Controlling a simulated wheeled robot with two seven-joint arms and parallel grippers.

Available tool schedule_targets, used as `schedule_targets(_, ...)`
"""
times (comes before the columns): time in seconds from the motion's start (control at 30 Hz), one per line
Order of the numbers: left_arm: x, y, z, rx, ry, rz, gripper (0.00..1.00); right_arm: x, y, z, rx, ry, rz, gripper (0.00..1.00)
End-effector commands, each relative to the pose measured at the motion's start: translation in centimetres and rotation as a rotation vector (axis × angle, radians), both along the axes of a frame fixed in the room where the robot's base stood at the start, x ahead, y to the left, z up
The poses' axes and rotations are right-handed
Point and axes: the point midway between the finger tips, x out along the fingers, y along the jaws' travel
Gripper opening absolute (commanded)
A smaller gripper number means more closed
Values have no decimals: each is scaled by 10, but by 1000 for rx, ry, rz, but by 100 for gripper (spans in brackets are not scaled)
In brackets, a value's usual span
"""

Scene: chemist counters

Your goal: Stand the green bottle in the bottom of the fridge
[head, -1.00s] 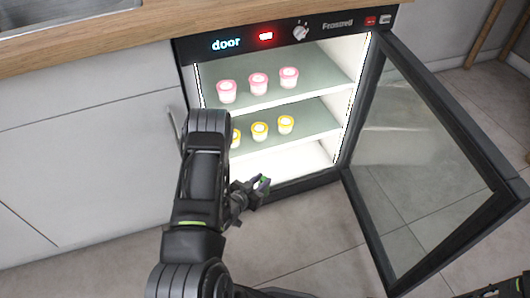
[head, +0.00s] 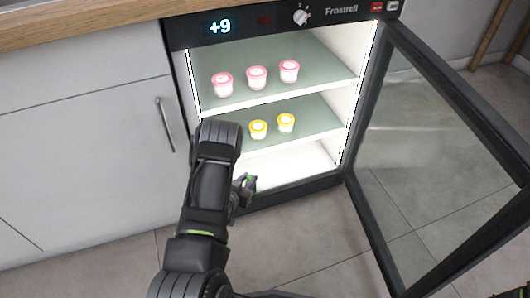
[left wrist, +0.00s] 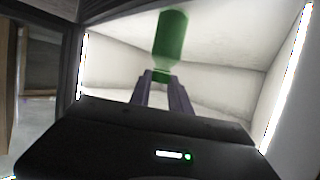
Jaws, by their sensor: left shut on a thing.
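The green bottle (left wrist: 171,35) shows in the left wrist view, held between the fingers of my left gripper (left wrist: 161,77), with the pale fridge interior around it. In the head view my left gripper (head: 245,186) is at the bottom opening of the fridge, low in front of the lit floor. Only a small bit of green shows there, and my arm hides the rest. The fridge (head: 190,110) stands open, and its bottom compartment (head: 292,165) looks empty where it shows.
The open glass door (head: 425,150) spreads to the right. A closed cabinet (head: 80,150) is at the left.

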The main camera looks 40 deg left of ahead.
Motion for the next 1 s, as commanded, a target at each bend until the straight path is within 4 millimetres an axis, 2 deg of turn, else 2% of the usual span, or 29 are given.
schedule_targets(0.03, 15, 1, -2, 4, -5, -5, 0, 1, 0, -8, 0, -1, 0, 36)
schedule_targets(0.2, 62, 10, -3, 4, -6, -2, 0, 3, -1, -22, 3, -2, -4, 36)
schedule_targets(0.3, 85, 14, -3, 2, -6, -3, 0, 5, -1, -28, 5, -4, -4, 36)
schedule_targets(0.4, 99, 17, -2, 0, -4, -1, 0, 6, -1, -31, 6, -4, -5, 36)
schedule_targets(0.5, 105, 19, 0, 0, -3, -1, 0, 6, -1, -32, 7, -3, -4, 36)
schedule_targets(0.83, 107, 19, 0, 0, -1, 0, 0, 6, -1, -32, 7, -3, -4, 36)
schedule_targets(1.0, 127, 22, -3, 2, -4, -2, 0, 7, -2, -42, 8, -3, -5, 36)
